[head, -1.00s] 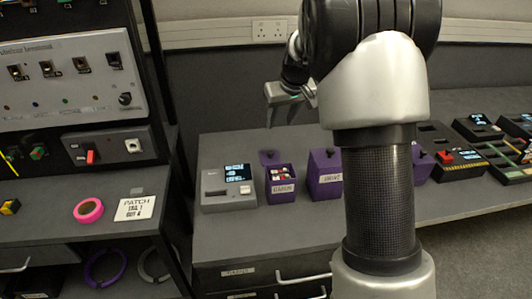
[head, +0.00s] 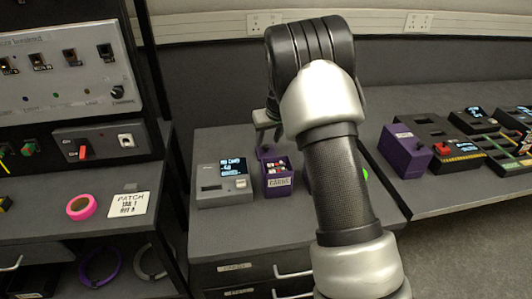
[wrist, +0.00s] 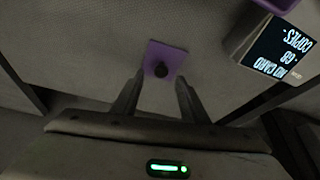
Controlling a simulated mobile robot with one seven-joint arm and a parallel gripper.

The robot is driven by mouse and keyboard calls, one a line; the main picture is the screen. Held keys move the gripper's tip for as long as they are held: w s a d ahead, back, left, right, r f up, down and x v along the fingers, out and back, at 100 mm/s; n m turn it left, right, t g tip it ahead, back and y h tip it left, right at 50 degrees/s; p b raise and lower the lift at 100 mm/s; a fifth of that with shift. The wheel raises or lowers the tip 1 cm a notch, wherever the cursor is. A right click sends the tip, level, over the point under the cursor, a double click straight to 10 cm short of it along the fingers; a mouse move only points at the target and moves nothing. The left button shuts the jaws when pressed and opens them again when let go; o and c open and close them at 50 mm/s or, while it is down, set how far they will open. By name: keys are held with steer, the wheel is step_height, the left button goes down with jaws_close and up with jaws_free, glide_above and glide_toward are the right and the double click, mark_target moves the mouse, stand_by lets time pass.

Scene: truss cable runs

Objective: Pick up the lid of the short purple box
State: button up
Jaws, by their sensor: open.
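An open purple box (head: 278,183) with a white label and several small items inside stands on the left bench, right of the grey card device. A flat purple lid (head: 267,152) with a dark knob lies behind it, apart from the box. In the wrist view the lid (wrist: 172,52) lies flat on the grey surface, its black knob facing me. My gripper (wrist: 157,98) is open and empty, with the lid just beyond and between its fingertips. In the head view my gripper (head: 266,122) hangs above and behind the box, partly hidden by my arm.
The grey card device (head: 222,184) with a lit screen stands left of the box; the wrist view shows it at right (wrist: 270,50). A closed purple box (head: 405,155) and dark panels (head: 455,158) stand farther right. My arm hides the bench middle.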

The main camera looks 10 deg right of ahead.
mark_target(266, 146)
steer(key=x, duration=0.3)
steer(key=shift+s+f, duration=0.1)
jaws_close()
